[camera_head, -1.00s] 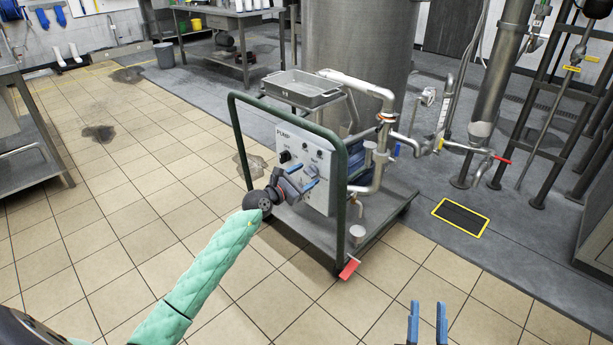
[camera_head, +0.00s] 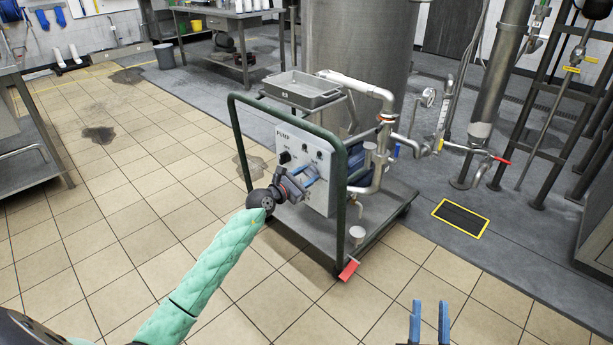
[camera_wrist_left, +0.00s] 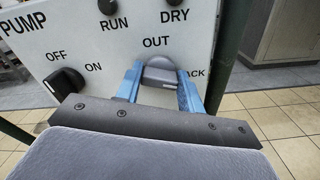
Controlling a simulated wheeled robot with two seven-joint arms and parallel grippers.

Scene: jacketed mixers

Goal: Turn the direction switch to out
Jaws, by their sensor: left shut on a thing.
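The pump's control panel (camera_head: 309,158) is pale grey with dark knobs. The direction switch (camera_wrist_left: 160,74) is a dark knob under the label OUT in the left wrist view, with a partly covered label ending in ACK to its right. My left gripper (camera_head: 309,174) has its blue fingers on either side of this knob and is shut on it; the fingers also show in the left wrist view (camera_wrist_left: 160,84). I cannot tell surely which label the knob points to. In the head view the gripper hides the knob. My right gripper (camera_head: 429,318) is open and empty over the floor.
An OFF/ON knob (camera_wrist_left: 66,82) sits left of the direction switch, with RUN and DRY above. A green cart frame (camera_head: 341,215) stands close to the panel's right edge. Pipes (camera_head: 388,125) rise behind it. The tiled floor in front is clear.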

